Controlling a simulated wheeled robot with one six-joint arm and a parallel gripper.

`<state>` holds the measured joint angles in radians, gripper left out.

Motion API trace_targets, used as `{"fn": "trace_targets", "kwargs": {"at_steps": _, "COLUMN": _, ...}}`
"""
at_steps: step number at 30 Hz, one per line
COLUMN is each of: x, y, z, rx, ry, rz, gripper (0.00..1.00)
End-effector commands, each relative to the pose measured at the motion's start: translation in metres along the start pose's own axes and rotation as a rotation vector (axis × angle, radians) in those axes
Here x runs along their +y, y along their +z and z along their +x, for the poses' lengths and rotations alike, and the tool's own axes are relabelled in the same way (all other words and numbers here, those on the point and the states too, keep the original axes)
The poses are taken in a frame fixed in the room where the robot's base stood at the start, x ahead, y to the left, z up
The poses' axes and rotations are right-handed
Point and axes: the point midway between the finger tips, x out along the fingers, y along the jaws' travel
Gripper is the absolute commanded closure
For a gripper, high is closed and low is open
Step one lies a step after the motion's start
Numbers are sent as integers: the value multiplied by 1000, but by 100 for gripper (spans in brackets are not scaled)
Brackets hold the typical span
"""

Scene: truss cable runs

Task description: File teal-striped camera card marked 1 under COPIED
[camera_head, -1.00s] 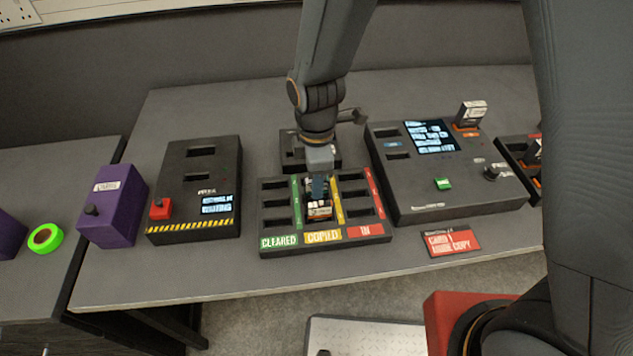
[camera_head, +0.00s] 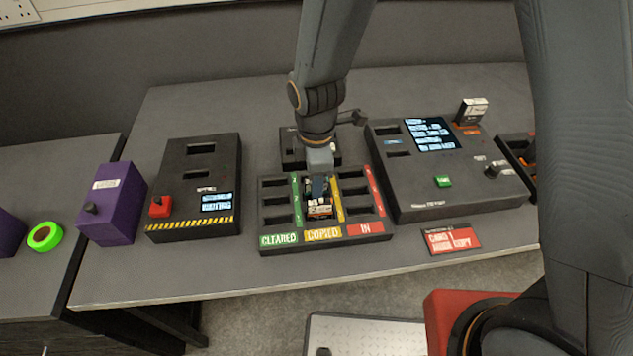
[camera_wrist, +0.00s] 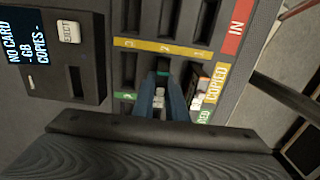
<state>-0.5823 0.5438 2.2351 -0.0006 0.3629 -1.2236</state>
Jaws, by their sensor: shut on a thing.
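The dark sorting tray (camera_head: 272,246) has three columns of slots, labelled CLEARED in green (camera_head: 279,240), COPIED in yellow (camera_head: 323,234) and IN in red (camera_head: 366,229). My gripper (camera_head: 319,190) points down over the COPIED column. In the wrist view its blue fingers (camera_wrist: 161,98) are shut on a card with a teal edge (camera_wrist: 163,72), low at a slot; the fingers hide most of it and its number. I cannot tell how deep it sits. Another card, white and orange (camera_head: 319,209), stands in the COPIED slot nearest the label, just in front of the fingers.
A large reader console (camera_head: 460,195) with a screen and green button stands right of the tray. An orange-and-white card (camera_head: 472,110) stands upright in it. A black box with a red button (camera_head: 190,190) and a purple box (camera_head: 113,205) stand left. A red sign (camera_head: 452,240) lies in front.

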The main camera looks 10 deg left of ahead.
Motion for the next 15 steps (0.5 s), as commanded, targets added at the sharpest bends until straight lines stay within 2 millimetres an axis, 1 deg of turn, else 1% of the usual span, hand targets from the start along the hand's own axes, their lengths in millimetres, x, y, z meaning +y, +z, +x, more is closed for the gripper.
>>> {"fn": "trace_targets", "kwargs": {"at_steps": 11, "x": 0, "y": 0, "z": 1, "rx": 0, "ry": 0, "rz": 0, "gripper": 100}}
{"fn": "trace_targets", "kwargs": {"at_steps": 12, "x": 0, "y": 0, "z": 1, "rx": 0, "ry": 0, "rz": 0, "gripper": 81}}
{"fn": "trace_targets", "kwargs": {"at_steps": 15, "x": 0, "y": 0, "z": 1, "rx": 0, "ry": 0, "rz": 0, "gripper": 66}}
